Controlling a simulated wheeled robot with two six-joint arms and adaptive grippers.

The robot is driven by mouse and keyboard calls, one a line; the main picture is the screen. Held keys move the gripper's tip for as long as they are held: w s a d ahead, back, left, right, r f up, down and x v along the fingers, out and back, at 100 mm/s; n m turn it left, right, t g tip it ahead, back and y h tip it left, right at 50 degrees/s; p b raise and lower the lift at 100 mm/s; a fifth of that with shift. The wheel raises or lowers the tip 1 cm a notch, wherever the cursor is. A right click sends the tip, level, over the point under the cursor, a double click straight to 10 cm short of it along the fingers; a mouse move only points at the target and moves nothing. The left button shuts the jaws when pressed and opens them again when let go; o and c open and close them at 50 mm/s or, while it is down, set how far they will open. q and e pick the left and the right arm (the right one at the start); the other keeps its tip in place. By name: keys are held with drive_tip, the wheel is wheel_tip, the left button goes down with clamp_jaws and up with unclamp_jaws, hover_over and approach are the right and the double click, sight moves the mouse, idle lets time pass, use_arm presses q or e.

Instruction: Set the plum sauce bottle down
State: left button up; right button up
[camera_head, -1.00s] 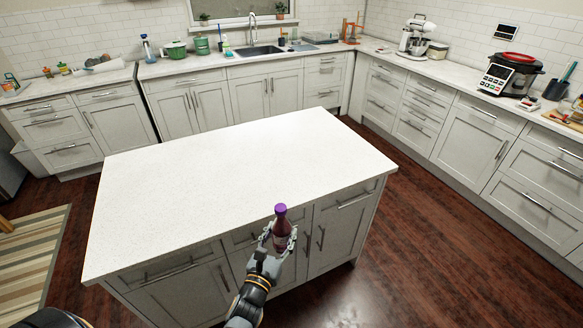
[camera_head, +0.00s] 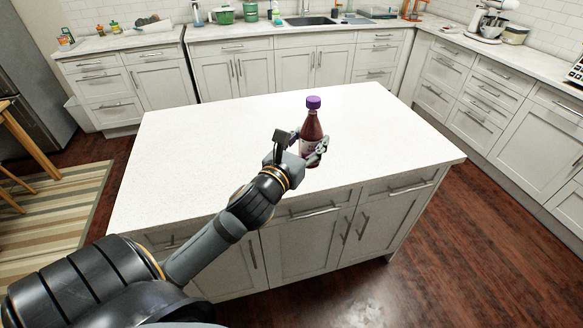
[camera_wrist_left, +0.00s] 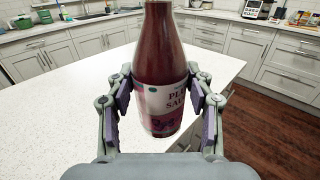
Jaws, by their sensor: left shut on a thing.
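The plum sauce bottle (camera_head: 313,128) is dark red with a purple cap and a pale label. It is upright in my left gripper (camera_head: 308,150), over the near part of the white island top (camera_head: 220,140). In the left wrist view the bottle (camera_wrist_left: 160,50) stands between the two finger pads of the left gripper (camera_wrist_left: 160,108), which is shut on it. Its label partly reads "PL… SAU…". I cannot tell whether the bottle's base touches the island top. My right gripper is not in view.
The island top is otherwise bare, with free room left, right and behind the bottle. Counters along the back wall hold a green pot (camera_head: 222,14), a sink (camera_head: 310,20) and a stand mixer (camera_head: 490,20). A striped rug (camera_head: 60,220) lies on the floor at the left.

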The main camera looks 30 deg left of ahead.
sight(304, 140)
use_arm(q)
drive_tip(key=a+f+b, duration=0.1)
drive_tip(key=b, duration=0.1)
drive_tip(key=w+a+b, duration=0.1)
drive_tip(key=b, duration=0.1)
drive_tip(key=shift+w+f, duration=0.3)
drive_tip(key=shift+f, duration=0.05)
drive_tip(key=w+a+f, duration=0.2)
drive_tip(key=a+f, duration=0.1)
drive_tip(key=w+a+f+p, duration=0.1)
drive_tip(key=w+a+f, duration=0.1)
drive_tip(key=a+f, duration=0.1)
drive_tip(key=w+a+f+p, duration=0.1)
drive_tip(key=w+a+f, duration=0.2)
drive_tip(key=f, duration=0.2)
drive_tip(key=shift+a, duration=0.1)
drive_tip(key=shift+f, duration=0.2)
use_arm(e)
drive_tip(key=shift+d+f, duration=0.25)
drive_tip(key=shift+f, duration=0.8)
use_arm(q)
drive_tip(key=o, duration=1.5)
